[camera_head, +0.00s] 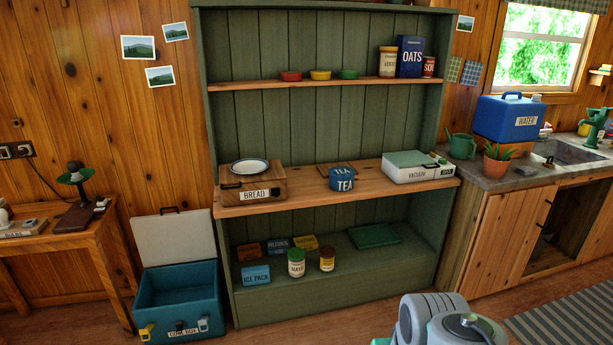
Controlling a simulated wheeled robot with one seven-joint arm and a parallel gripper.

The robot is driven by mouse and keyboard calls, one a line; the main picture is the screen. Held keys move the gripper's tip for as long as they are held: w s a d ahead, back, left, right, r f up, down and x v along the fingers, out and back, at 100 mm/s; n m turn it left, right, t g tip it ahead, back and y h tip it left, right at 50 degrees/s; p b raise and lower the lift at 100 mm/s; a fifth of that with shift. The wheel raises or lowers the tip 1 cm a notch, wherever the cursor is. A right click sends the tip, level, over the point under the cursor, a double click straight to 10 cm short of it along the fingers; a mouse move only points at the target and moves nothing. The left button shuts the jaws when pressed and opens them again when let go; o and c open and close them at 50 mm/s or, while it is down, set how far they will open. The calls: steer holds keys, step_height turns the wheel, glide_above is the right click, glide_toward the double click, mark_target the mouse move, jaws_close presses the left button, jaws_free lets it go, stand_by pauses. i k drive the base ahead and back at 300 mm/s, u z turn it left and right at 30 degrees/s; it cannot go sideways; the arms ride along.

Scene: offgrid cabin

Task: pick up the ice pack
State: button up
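The ice pack (256,276) is a light blue block with a dark label reading ICE PACK. It rests on the bottom shelf of the green cupboard (330,309), at the front left. Brown, dark blue and yellow packets lie just behind it, and a jar with a green lid (296,264) stands to its right. Nothing covers its front. A rounded grey and white part of my arm shows at the bottom edge, right of centre, well away from the ice pack. My gripper is not in view.
An open teal cool box (180,288) stands on the floor left of the cupboard, its pale lid raised. The wooden middle shelf (308,193) overhangs the ice pack. A dark-lidded jar (327,258) and a flat green item (373,236) share the bottom shelf.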

mark_target(258, 275)
steer(key=i, duration=0.4)
steer(key=u, duration=2.35)
steer(key=k, duration=0.7)
steer(key=z, duration=2.45)
steer(key=i, duration=1.05)
steer(key=u, duration=0.6)
